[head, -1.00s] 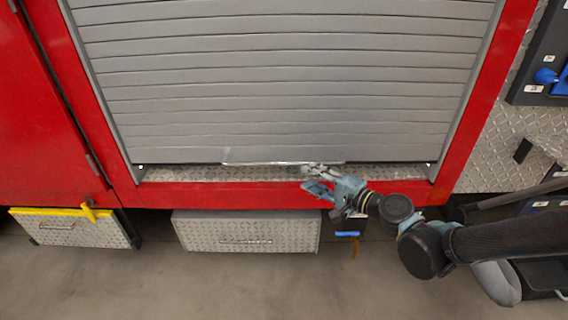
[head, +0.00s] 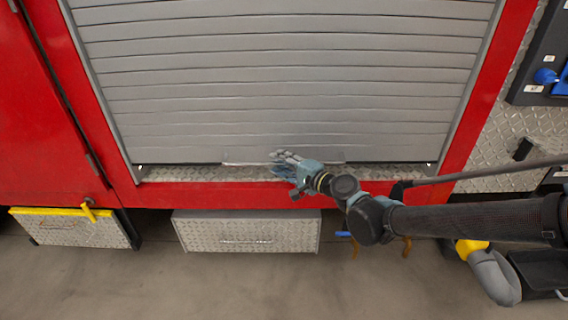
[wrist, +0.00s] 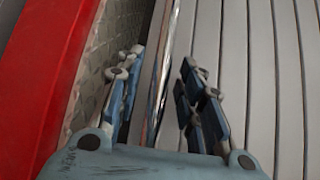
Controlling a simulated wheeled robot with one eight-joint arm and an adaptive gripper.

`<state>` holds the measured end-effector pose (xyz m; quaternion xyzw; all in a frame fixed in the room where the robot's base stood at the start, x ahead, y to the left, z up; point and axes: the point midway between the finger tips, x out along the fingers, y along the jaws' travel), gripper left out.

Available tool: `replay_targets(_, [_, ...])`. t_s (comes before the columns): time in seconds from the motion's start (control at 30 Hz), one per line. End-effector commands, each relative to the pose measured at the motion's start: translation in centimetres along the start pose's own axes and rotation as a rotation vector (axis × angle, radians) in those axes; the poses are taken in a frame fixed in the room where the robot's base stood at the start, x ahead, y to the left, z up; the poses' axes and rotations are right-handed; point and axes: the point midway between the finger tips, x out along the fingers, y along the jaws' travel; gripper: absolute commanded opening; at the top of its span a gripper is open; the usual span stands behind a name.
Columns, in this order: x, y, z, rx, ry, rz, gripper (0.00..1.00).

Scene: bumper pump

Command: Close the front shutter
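The front shutter (head: 290,90) is a grey slatted roller door in a red frame, lowered nearly to the sill, with a narrow gap below it. A shiny handle bar (head: 240,161) runs along its bottom edge. It also shows in the wrist view as a bright strip (wrist: 165,75). My gripper (head: 281,163) is at the middle of the bottom edge, in front of the bar. In the wrist view my gripper (wrist: 160,95) is open, with one finger on each side of the bar. I cannot tell whether the fingers touch it.
The diamond-plate sill (head: 200,173) lies under the shutter, above the red lower frame (head: 220,196). Below are a metal drawer (head: 246,232) and a yellow-topped box (head: 72,230). A dark panel with blue parts (head: 545,75) is at the right. Bare floor (head: 150,285) lies in front.

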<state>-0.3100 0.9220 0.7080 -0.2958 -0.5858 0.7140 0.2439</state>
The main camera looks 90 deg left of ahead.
Motion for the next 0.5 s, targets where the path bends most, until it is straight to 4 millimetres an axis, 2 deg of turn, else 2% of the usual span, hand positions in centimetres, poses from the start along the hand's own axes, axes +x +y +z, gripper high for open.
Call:
replay_targets(0.2, [0.01, 0.01, 0.00, 0.000, 0.000, 0.000, 0.35])
replay_targets(0.37, [0.00, 0.02, -0.01, 0.000, 0.000, 0.000, 0.00])
replay_targets(0.5, [0.00, 0.02, -0.01, 0.000, 0.000, 0.000, 0.00])
